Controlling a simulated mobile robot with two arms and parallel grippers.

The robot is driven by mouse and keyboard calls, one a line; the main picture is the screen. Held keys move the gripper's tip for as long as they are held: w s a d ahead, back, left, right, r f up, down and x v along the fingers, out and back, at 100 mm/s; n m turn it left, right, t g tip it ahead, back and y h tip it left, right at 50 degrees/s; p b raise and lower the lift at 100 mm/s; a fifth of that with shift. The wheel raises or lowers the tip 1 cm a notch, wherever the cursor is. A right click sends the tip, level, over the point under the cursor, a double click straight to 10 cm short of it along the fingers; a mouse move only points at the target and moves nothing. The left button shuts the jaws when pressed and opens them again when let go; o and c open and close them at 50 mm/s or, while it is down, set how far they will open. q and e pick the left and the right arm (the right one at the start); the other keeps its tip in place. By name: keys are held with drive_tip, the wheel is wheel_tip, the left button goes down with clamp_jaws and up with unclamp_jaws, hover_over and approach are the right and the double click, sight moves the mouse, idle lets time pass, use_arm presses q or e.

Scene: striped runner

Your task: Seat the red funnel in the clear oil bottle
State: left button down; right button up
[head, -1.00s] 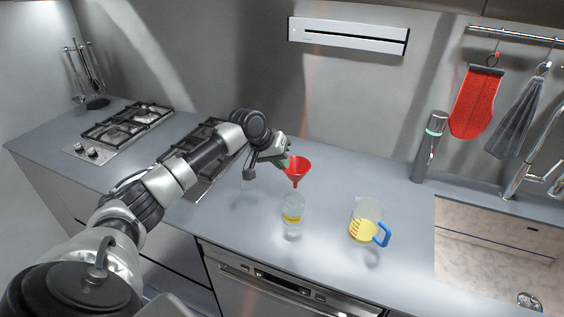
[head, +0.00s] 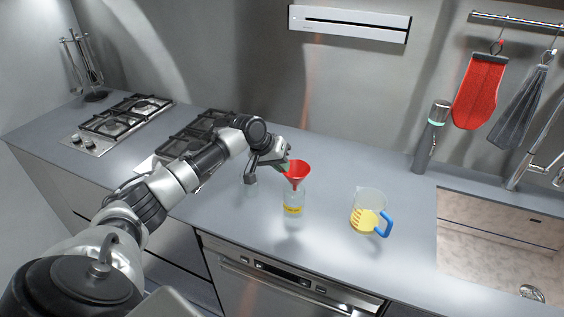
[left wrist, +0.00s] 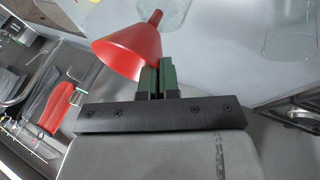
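The red funnel (head: 297,170) is held spout down, directly above the neck of the clear oil bottle (head: 293,203) in the head view. My left gripper (head: 286,167) is shut on the funnel's rim. In the left wrist view the gripper's fingers (left wrist: 158,80) pinch the rim of the funnel (left wrist: 128,48), and its spout overlaps the clear bottle (left wrist: 172,12) at the top edge. I cannot tell whether the spout tip is inside the mouth. My right gripper is not in view.
A clear jug (head: 370,200) with a blue handle and yellow contents stands right of the bottle. A small clear glass (head: 251,188) stands left, under my left wrist. The hob (head: 125,118) is at the left, the sink (head: 490,245) at the right. The counter front is clear.

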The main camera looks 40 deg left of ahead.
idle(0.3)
use_arm(q)
drive_tip(key=shift+p, duration=0.45)
drive_tip(key=c, duration=1.8)
unclamp_jaws()
drive_tip(key=o, duration=0.5)
drive_tip(key=shift+o, duration=0.5)
drive_tip(key=o, duration=0.3)
